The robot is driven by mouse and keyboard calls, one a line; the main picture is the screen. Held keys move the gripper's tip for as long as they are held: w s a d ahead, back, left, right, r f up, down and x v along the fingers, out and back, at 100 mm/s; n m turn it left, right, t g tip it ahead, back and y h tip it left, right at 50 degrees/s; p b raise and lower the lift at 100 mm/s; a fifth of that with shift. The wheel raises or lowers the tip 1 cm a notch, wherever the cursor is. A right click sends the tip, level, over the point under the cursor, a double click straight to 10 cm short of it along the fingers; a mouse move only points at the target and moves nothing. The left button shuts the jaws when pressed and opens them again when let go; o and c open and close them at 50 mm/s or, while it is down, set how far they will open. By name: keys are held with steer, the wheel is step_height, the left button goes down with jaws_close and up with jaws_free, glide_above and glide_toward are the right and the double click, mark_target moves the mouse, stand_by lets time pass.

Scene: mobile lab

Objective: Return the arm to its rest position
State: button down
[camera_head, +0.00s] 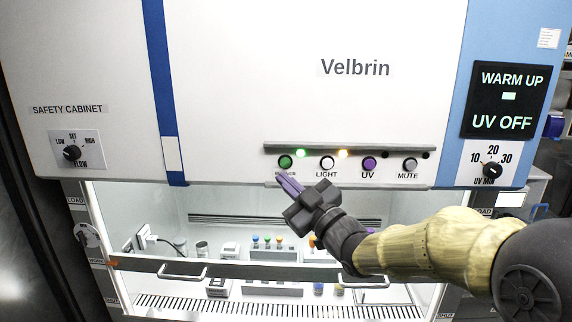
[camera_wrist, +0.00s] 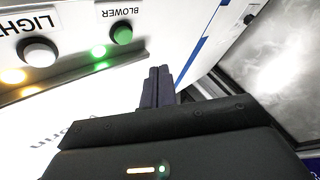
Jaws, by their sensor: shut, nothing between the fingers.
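My gripper (camera_head: 289,184) is at the end of my raised arm, in front of the safety cabinet's button row. In the head view its shut purple fingers point up and left, just below the green blower button (camera_head: 285,162). In the wrist view the fingers (camera_wrist: 158,86) are together with nothing between them, and the blower button (camera_wrist: 122,34) is beyond them to the left. I cannot tell whether the fingertips touch the panel. The green light (camera_head: 300,153) and the amber light (camera_head: 343,154) above the buttons are lit.
The white light button (camera_head: 327,163), purple UV button (camera_head: 369,164) and mute button (camera_head: 410,165) are to the right. Below, the glass sash with its handles (camera_head: 182,276) crosses the lit cabinet interior, which holds small vials and devices. A display (camera_head: 507,100) reads "WARM UP, UV OFF".

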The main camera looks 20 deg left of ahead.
steer(key=d+f+m+h+b, duration=0.1)
steer(key=d+f+m+h, duration=1.1)
steer(key=d+f, duration=0.8)
steer(key=s+d+f+m+g+h, duration=0.2)
steer(key=s+d+f+g+h, duration=0.1)
steer(key=s, duration=0.6)
steer(key=s+d+f+m+g+h, duration=0.2)
steer(key=s+d+f+g+h, duration=0.1)
steer(key=s+d+f+g, duration=0.3)
steer(key=s+d+f, duration=0.2)
steer(key=s+d, duration=0.1)
steer(key=shift+s+f+m+b, duration=0.2)
steer(key=shift+s+m+b, duration=0.05)
steer(key=shift+m+b, duration=0.15)
steer(key=shift+d, duration=0.1)
steer(key=shift+w+d, duration=0.1)
steer(key=shift+w, duration=0.05)
